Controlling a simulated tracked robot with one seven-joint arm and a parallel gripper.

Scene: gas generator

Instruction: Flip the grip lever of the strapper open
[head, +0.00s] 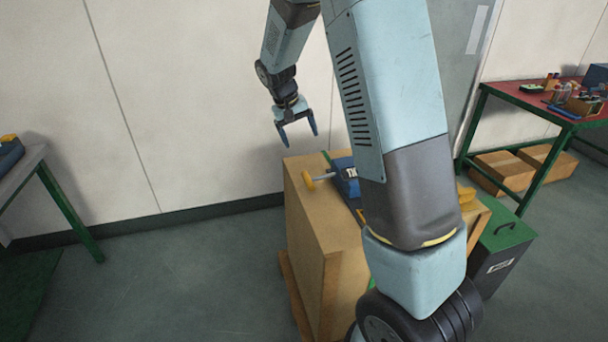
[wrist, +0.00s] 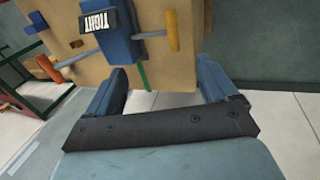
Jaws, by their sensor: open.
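The strapper (head: 346,178) is a blue tool on top of a tan box, partly hidden behind my arm in the head view. In the wrist view the strapper (wrist: 120,45) shows a dark label reading "TIGHT". A rod with a yellow handle (wrist: 172,30) sticks out on one side, and an orange handle (wrist: 47,67) on the other. The yellow handle (head: 309,181) also shows at the box's left edge. I cannot tell which part is the grip lever. My gripper (head: 299,140) is open and empty, above the box and apart from the strapper; its fingers (wrist: 160,82) frame empty space.
A green strap runs by the tool. A dark green case (head: 505,245) stands to its right. A red-topped workbench (head: 520,100) is at the right, another table (head: 20,165) at the left.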

